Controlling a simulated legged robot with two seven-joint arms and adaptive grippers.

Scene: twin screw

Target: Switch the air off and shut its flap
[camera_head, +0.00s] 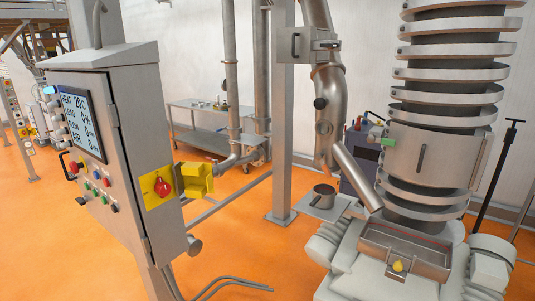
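A red rotary switch (163,187) sits on a yellow plate (150,196) on the side of the grey control cabinet (130,120). A yellow box-like flap (197,180) stands open to the right of the switch, leaving the red knob uncovered. The cabinet's screen (82,118) has lines for heat, load, flow and air; the air line seems to read 0, but the text is small. I cannot tell the switch's setting from its handle. Neither of my grippers shows in the head view.
A tall ribbed machine column (440,150) stands at the right, with a metal tray (405,250) at its base. A steel pot (324,196) stands on a small shelf left of it. A metal cart (210,135) is behind. The orange floor (255,245) between cabinet and machine is mostly open.

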